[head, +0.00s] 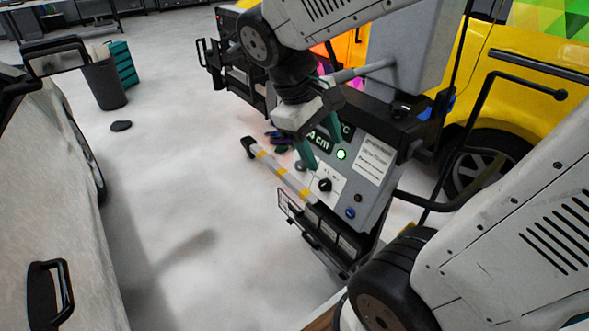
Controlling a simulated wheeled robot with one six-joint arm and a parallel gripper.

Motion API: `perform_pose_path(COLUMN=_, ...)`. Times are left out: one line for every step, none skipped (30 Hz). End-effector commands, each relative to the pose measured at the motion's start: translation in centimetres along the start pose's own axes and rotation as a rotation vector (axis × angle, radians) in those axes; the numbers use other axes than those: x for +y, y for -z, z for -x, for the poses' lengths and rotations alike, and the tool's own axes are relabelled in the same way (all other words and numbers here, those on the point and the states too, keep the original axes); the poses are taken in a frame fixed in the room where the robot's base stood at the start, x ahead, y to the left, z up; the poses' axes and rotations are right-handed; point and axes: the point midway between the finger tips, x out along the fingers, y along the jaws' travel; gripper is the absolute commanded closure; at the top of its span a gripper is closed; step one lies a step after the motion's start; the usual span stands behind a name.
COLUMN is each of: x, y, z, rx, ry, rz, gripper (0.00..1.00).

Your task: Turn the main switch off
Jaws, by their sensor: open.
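The grey sloped control panel (373,187) is near the middle of the head view. It carries a black rotary knob (325,185) on a white plate, which I take for the main switch. Its pointer direction is too small to read. My gripper (336,159) is open, with two green fingers spread in front of the panel. The fingertips appear just above the knob in the picture, with nothing between them. Whether they touch the panel I cannot tell.
A grey bar with yellow bands (277,168) runs along the panel's left side. A black handle frame (470,135) stands at the right. A yellow car (506,95) is behind. A pale car (55,200) and a dark bin (104,84) are left. The floor between is mostly clear.

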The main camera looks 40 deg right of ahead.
Motion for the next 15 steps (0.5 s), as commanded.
perform_pose_path(x=0.7, y=1.4, z=-0.6, rx=-0.058, ry=-0.040, rz=0.041, gripper=0.42)
perform_pose_path(x=1.2, y=2.2, z=-0.8, rx=-0.089, ry=-0.067, rz=0.065, gripper=0.42)
perform_pose_path(x=1.9, y=3.3, z=-1.2, rx=-0.130, ry=-0.102, rz=0.098, gripper=0.42)
perform_pose_path(x=2.3, y=4.1, z=-1.5, rx=-0.159, ry=-0.129, rz=0.123, gripper=0.42)
perform_pose_path(x=2.7, y=5.0, z=-1.9, rx=-0.191, ry=-0.155, rz=0.149, gripper=0.42)
perform_pose_path(x=3.3, y=6.2, z=-2.3, rx=-0.229, ry=-0.190, rz=0.183, gripper=0.42)
perform_pose_path(x=3.6, y=7.1, z=-2.7, rx=-0.259, ry=-0.217, rz=0.209, gripper=0.42)
perform_pose_path(x=4.0, y=8.0, z=-3.1, rx=-0.288, ry=-0.243, rz=0.235, gripper=0.42)
perform_pose_path(x=4.4, y=9.2, z=-3.7, rx=-0.327, ry=-0.279, rz=0.271, gripper=0.42)
perform_pose_path(x=4.7, y=10.2, z=-4.2, rx=-0.355, ry=-0.305, rz=0.298, gripper=0.42)
perform_pose_path(x=5.0, y=11.2, z=-4.7, rx=-0.383, ry=-0.331, rz=0.326, gripper=0.42)
perform_pose_path(x=5.3, y=12.4, z=-5.5, rx=-0.421, ry=-0.367, rz=0.364, gripper=0.42)
perform_pose_path(x=5.5, y=13.5, z=-6.0, rx=-0.447, ry=-0.393, rz=0.392, gripper=0.42)
perform_pose_path(x=5.7, y=14.4, z=-6.6, rx=-0.474, ry=-0.420, rz=0.420, gripper=0.42)
perform_pose_path(x=5.9, y=15.8, z=-7.5, rx=-0.509, ry=-0.456, rz=0.458, gripper=0.42)
